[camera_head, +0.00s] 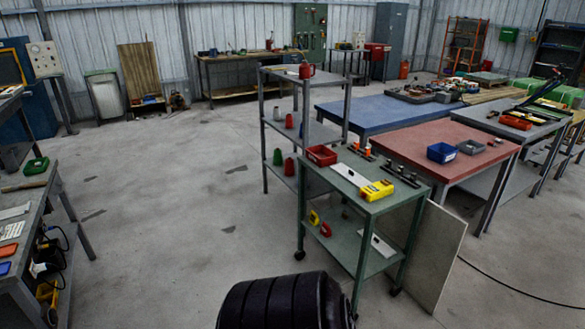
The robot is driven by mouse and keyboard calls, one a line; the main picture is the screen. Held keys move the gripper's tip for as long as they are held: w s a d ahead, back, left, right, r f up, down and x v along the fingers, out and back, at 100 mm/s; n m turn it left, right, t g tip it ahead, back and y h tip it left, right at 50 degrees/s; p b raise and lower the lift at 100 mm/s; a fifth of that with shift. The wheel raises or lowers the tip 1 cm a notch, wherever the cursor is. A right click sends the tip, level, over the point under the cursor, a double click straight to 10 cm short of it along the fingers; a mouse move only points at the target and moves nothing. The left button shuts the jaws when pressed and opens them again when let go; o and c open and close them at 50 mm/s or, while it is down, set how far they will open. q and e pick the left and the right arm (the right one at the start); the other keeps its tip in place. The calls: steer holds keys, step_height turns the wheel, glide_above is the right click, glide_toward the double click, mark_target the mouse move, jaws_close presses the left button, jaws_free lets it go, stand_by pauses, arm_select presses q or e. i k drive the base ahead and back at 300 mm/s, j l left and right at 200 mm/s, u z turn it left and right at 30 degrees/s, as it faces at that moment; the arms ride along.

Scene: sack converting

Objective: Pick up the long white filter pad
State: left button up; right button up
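A long white flat strip (352,175), which looks like the filter pad, lies on the top of the green wheeled cart (332,189). It is between a red bin (321,155) and a yellow object (376,190). Another white flat piece (378,243) lies on the cart's lower shelf; I cannot tell for sure which of the two is the long filter pad. Neither of my grippers shows in the head view.
Black fittings (401,174) stand along the cart top's back edge. A tan panel (437,257) leans at the cart's right side. A red-topped table (420,148) stands behind it. A cluttered bench (35,193) is at the left. Open floor (170,230) lies between.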

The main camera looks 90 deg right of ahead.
mark_target(349, 174)
steer(key=z, duration=3.2)
steer(key=i+j+z, duration=0.35)
steer(key=i+j, duration=0.45)
steer(key=i, duration=0.1)
